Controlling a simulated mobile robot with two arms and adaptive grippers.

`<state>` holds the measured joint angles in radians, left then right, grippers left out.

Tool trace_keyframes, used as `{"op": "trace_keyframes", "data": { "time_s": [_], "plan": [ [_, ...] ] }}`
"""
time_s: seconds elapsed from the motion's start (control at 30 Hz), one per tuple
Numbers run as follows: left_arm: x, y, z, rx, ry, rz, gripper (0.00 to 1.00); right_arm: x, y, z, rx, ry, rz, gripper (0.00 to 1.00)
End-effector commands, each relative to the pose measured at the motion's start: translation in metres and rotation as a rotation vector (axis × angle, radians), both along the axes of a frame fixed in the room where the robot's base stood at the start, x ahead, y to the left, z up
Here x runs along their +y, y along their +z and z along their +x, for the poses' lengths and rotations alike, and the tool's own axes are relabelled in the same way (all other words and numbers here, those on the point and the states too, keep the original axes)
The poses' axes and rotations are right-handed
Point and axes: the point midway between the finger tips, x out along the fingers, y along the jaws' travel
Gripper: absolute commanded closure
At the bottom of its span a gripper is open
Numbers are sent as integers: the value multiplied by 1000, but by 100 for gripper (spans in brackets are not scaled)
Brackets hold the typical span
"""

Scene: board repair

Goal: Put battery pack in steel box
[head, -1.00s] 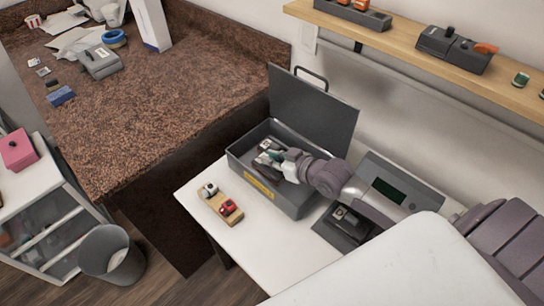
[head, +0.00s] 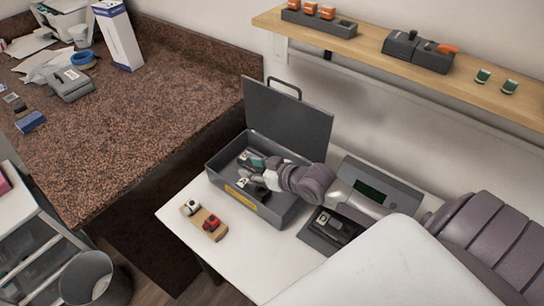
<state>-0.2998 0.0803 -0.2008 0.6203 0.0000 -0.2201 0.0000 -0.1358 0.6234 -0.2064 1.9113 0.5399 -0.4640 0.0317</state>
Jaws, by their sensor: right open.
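The steel box (head: 228,184) is a dark grey case with a yellow label on its front. It stands on the white table with its lid (head: 290,115) raised. My right gripper (head: 257,171) reaches into the box from the right, open. A dark block with a pale label, which looks like the battery pack (head: 243,184), is inside the box by the fingertips. Whether a finger touches it I cannot tell. A second dark labelled item (head: 249,156) lies in the box farther back. The fingers partly hide the box floor. My left gripper is out of view.
A wooden block with white and red pieces (head: 204,222) lies in front of the box. A dark dock (head: 329,228) and a grey unit with a screen (head: 378,184) stand to the right. A shelf (head: 370,55) runs above. A bin (head: 94,280) is on the floor.

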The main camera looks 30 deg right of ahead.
Motion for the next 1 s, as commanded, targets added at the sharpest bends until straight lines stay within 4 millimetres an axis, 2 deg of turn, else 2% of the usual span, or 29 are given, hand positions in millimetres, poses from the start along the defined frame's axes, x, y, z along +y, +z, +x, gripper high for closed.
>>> {"op": "trace_keyframes", "data": {
  "time_s": [0.2,0.4,0.6,1.0],
  "plan": [
    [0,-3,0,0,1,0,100,-16,17,-47,8,3,-6,59],
    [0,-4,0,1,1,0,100,-27,34,-78,8,2,-4,59],
    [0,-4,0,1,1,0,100,-33,43,-94,4,0,-3,59],
    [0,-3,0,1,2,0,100,-35,46,-97,3,0,-2,59]
  ]
}}
